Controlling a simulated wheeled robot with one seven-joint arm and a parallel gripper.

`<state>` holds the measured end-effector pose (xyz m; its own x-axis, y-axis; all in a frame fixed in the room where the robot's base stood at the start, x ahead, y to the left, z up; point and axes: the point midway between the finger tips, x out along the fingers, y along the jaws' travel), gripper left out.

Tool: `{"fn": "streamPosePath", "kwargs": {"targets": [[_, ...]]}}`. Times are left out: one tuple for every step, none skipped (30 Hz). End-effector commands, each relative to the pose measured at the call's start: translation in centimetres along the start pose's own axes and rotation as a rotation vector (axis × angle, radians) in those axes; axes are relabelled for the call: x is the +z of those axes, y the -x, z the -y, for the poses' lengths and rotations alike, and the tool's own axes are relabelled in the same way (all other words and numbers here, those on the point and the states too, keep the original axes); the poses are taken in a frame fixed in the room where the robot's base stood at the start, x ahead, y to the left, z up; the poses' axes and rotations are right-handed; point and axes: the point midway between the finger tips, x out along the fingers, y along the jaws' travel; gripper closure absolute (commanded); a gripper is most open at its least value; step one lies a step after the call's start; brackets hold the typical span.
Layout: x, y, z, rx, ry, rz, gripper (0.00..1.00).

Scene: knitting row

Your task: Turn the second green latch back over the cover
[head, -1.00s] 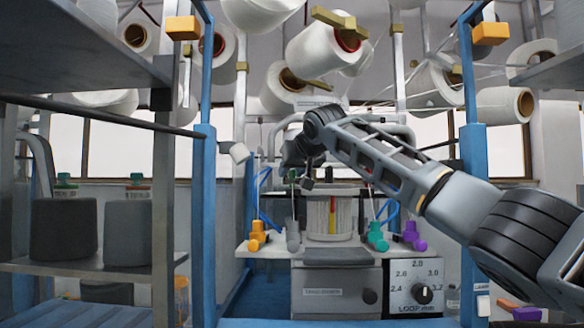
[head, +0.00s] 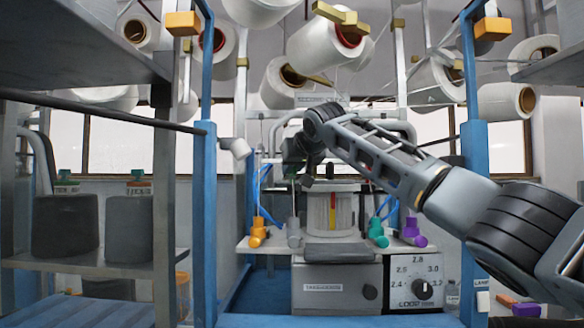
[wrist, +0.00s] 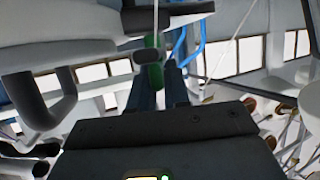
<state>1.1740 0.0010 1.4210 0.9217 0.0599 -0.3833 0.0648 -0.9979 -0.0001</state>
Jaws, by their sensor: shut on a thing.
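My gripper (wrist: 160,92) shows in the wrist view with its dark fingers close together around a green latch (wrist: 153,74). In the head view my gripper (head: 300,172) is above the upper left of the round machine head (head: 333,212), and dark arm parts hide most of the latch. The machine head has a pale ribbed side with a red and yellow strip. I cannot make out the cover's edge or whether the latch lies over it.
Orange (head: 258,232), grey (head: 293,233), teal (head: 377,233) and purple (head: 413,233) fittings stand around the machine head. A dial panel (head: 414,284) is below right. Blue posts (head: 203,220) flank the machine, and yarn cones (head: 325,45) hang above.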

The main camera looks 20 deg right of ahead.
Motion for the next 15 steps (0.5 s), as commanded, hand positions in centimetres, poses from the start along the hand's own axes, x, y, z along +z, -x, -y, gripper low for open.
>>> {"fn": "streamPosePath", "kwargs": {"targets": [[-0.08,0.02,0.0,-0.006,0.001,0.002,1.0],[-0.12,0.03,0.01,-0.013,0.003,0.003,1.0],[-0.19,0.05,0.03,-0.025,0.006,0.005,1.0],[-0.25,0.07,0.05,-0.036,0.011,0.007,1.0],[-0.32,0.1,0.05,-0.049,0.016,0.008,1.0],[-0.34,0.1,0.07,-0.069,0.023,0.009,1.0],[-0.4,0.14,0.1,-0.086,0.029,0.009,1.0],[-0.43,0.15,0.1,-0.102,0.035,0.008,1.0],[-0.44,0.15,0.12,-0.125,0.045,0.008,1.0],[-0.46,0.17,0.11,-0.142,0.052,0.008,1.0],[-0.41,0.14,0.11,-0.159,0.059,0.009,1.0],[-0.46,0.18,0.11,-0.184,0.07,0.009,1.0],[-0.38,0.14,0.13,-0.203,0.077,0.009,1.0],[-0.32,0.11,0.12,-0.22,0.084,0.009,1.0],[-0.25,0.08,0.13,-0.244,0.095,0.009,1.0]]}}
